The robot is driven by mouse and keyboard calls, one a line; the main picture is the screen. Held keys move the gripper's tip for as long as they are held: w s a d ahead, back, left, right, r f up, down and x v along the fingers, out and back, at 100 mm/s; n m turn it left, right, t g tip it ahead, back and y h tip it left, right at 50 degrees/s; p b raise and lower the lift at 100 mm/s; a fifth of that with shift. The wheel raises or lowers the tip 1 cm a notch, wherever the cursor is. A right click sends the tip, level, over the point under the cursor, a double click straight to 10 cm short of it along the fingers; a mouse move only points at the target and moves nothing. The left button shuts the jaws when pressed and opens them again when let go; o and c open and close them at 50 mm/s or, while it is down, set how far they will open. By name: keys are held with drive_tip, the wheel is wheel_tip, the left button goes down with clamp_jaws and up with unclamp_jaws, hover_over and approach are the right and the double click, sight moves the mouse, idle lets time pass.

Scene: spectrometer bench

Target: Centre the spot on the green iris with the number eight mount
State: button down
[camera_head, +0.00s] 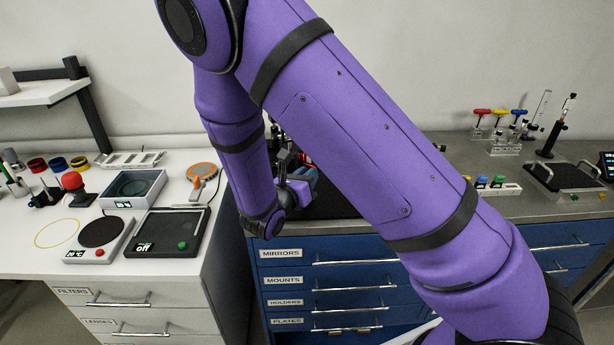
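My purple arm crosses the middle of the picture and hides much of the bench behind it. My wrist bends over the middle bench, and dark parts beside it look like my gripper (288,158). Its fingers are too small and too covered to tell open from shut, or whether anything is held. I cannot make out the green iris, the number eight mount or a light spot. They may be behind my arm.
The left bench holds a dark square device (168,232) marked "off", a grey box (132,187), a round-topped plate (101,233) and an orange-topped paddle (202,171). The right bench holds coloured-handled tools (497,112), a small capped rack (492,187) and a black platform (566,177). Labelled blue drawers (345,282) stand below.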

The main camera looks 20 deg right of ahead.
drive_tip(key=shift+n, duration=0.3)
drive_tip(key=shift+n, duration=3.5)
drive_tip(key=c, duration=1.1)
unclamp_jaws()
drive_tip(key=shift+o, duration=0.2)
drive_tip(key=v, duration=1)
drive_tip(key=shift+s+a, duration=0.3)
